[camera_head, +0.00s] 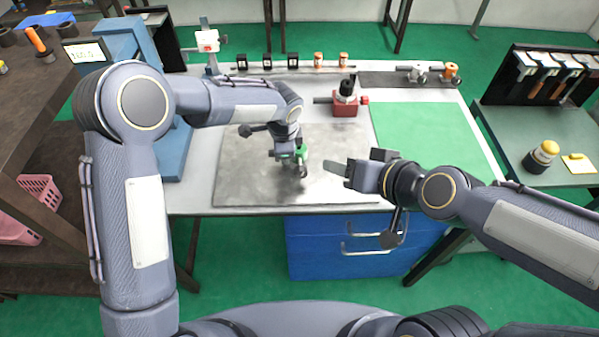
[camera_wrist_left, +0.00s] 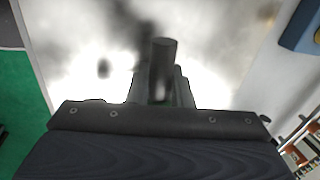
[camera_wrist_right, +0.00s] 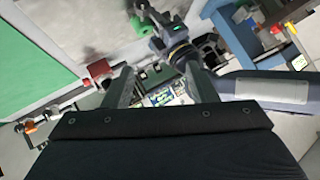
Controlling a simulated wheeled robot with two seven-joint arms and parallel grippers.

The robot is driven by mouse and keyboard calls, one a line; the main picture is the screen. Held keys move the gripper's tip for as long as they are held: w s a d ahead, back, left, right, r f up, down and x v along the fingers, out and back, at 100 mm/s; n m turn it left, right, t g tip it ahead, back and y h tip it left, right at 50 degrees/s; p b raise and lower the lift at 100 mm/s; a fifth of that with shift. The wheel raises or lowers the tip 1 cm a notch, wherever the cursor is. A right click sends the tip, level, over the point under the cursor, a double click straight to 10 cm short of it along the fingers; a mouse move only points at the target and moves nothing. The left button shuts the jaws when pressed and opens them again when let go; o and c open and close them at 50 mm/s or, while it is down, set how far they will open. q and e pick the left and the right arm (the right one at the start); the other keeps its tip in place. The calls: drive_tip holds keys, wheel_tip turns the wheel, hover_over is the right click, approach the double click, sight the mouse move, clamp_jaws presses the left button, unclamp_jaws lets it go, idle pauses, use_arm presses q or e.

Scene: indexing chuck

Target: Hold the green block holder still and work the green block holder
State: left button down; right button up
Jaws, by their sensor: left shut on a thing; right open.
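The green block holder (camera_head: 302,152) is small and stands on the grey metal plate (camera_head: 245,185) on the bench. My left gripper (camera_head: 290,158) reaches down to it from above and is shut on it, hiding much of it. In the left wrist view a dark grey cylinder (camera_wrist_left: 162,68) stands up between the fingers, with a trace of green below. My right gripper (camera_head: 348,172) is open and empty, to the right of the holder and apart from it. The holder also shows in the right wrist view (camera_wrist_right: 145,27) beside my left gripper.
A red base with a black top (camera_head: 346,100) stands behind the plate. A green mat (camera_head: 435,140) lies to the right. Several small black and orange items line the bench's back. A blue drawer cabinet (camera_head: 340,245) is below the front edge.

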sight(300, 174)
drive_tip(key=w+a+f+t+h, duration=0.15)
drive_tip(key=w+a+f, duration=0.3)
drive_tip(key=a, duration=0.45)
drive_tip(key=s+a+f+n+t+h, duration=0.1)
drive_tip(key=s+f+n+t+h, duration=0.15)
drive_tip(key=s+f+h, duration=0.4)
drive_tip(key=shift+t, duration=0.3)
drive_tip(key=x, duration=1.3)
drive_tip(key=shift+w+f, duration=0.25)
drive_tip(key=shift+f, duration=0.1)
drive_tip(key=c, duration=1)
